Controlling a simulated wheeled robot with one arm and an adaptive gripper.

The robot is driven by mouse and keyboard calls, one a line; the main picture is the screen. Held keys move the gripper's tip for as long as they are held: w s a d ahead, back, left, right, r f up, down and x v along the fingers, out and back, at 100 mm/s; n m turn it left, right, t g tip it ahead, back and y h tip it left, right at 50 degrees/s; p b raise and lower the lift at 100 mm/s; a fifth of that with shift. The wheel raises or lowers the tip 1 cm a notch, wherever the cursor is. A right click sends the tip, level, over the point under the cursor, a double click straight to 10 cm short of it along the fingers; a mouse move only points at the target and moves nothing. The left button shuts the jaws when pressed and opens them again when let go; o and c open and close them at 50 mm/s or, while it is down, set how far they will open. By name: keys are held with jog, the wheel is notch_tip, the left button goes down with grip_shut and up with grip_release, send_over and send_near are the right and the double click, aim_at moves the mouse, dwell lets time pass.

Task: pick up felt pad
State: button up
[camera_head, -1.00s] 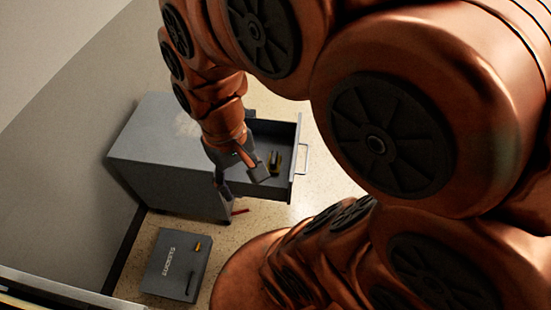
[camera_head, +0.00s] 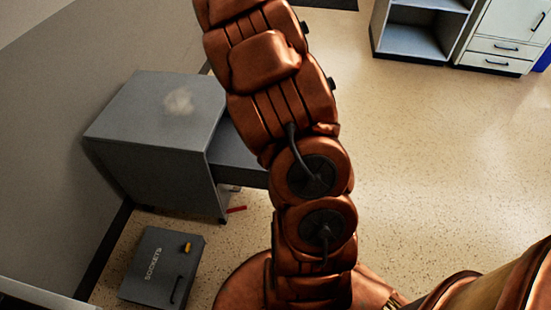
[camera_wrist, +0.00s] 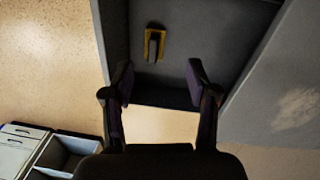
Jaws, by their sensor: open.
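In the wrist view a small yellow piece with a dark grey bar (camera_wrist: 154,44) lies on the floor of the open drawer (camera_wrist: 205,40). It may be the felt pad, but I cannot tell for sure. My gripper (camera_wrist: 160,76) is open and empty, its fingers spread over the drawer's end, with the yellow piece beyond the fingertips and apart from them. In the head view my arm hides the gripper and most of the drawer (camera_head: 240,165).
The grey cabinet (camera_head: 150,125) has a pale smudge on top. A grey case marked SOCKETS (camera_head: 150,275) lies on the floor with a yellow latch. A red item (camera_head: 237,209) lies by the cabinet. Shelves (camera_head: 425,28) stand far back; the right floor is clear.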

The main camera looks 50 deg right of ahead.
jog(key=shift+m+t+y, duration=0.3)
jog(key=shift+m+t, duration=0.1)
jog(key=shift+m, duration=0.4)
jog(key=w+d+f+b, duration=0.1)
jog(key=d+f+b, duration=0.1)
jog(key=f, duration=0.4)
jog(key=w+d+f+b, duration=0.1)
jog(key=d+f+b, duration=0.1)
jog(key=d+f, duration=0.3)
jog(key=w+d+f+b, duration=0.2)
jog(key=d+f+b, duration=0.1)
jog(key=f, duration=0.4)
jog(key=shift+d+f, duration=0.15)
jog(key=shift+f, duration=1.35)
jog(key=shift+s+f+b, duration=0.15)
jog(key=shift+f+b, duration=0.4)
jog(key=shift+f, duration=0.75)
jog(key=shift+s+f+b, duration=0.15)
jog(key=shift+f+b, duration=0.4)
jog(key=shift+f, duration=0.75)
jog(key=shift+c, duration=0.3)
grip_shut()
